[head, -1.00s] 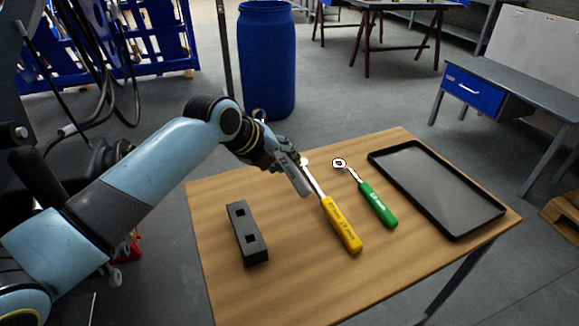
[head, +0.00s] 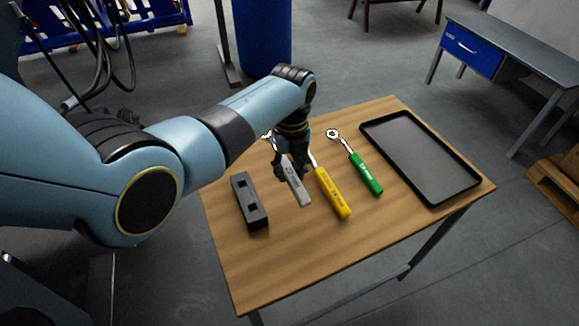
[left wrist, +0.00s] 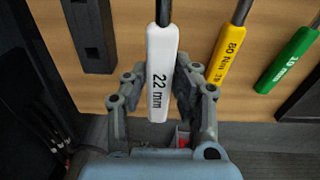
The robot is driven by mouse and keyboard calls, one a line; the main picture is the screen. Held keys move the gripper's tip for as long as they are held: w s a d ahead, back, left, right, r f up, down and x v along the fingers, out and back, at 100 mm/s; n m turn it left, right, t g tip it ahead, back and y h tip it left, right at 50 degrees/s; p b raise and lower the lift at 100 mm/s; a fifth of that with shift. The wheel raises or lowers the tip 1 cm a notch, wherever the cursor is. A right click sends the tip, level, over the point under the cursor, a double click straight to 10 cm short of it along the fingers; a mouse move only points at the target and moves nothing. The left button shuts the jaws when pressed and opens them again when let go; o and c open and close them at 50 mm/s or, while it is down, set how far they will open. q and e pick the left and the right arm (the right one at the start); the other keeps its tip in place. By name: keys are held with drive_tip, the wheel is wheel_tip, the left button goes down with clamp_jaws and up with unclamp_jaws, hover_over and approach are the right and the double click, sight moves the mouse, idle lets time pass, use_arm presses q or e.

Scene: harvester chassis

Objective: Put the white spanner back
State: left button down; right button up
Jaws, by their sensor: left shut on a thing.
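The white spanner has a pale grey-white handle (head: 296,184) marked 22 mm, which shows large in the left wrist view (left wrist: 161,75). In the head view its ring end shows just left of my gripper. My left gripper (head: 287,170) points down and is shut on the handle; in the left wrist view its fingers (left wrist: 158,95) stand on both sides of it. The handle is between the black block and the yellow tool; I cannot tell whether it touches the table. My right gripper is not in view.
A yellow-handled tool (head: 333,196) and a green-handled ratchet (head: 366,175) lie to the right, then a black tray (head: 425,160). The front of the table is clear.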

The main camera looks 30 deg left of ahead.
sight(290, 200)
use_arm(q)
drive_tip(key=shift+d+r+p, duration=0.1)
drive_tip(key=shift+r+p, duration=0.1)
drive_tip(key=shift+p, duration=0.1)
drive_tip(key=shift+s+f, duration=0.1)
wheel_tip(290, 200, down, 8)
drive_tip(key=b, duration=0.6)
drive_tip(key=c, duration=1.1)
unclamp_jaws()
drive_tip(key=shift+o, duration=0.6)
wheel_tip(290, 200, up, 12)
drive_tip(key=shift+r, duration=0.1)
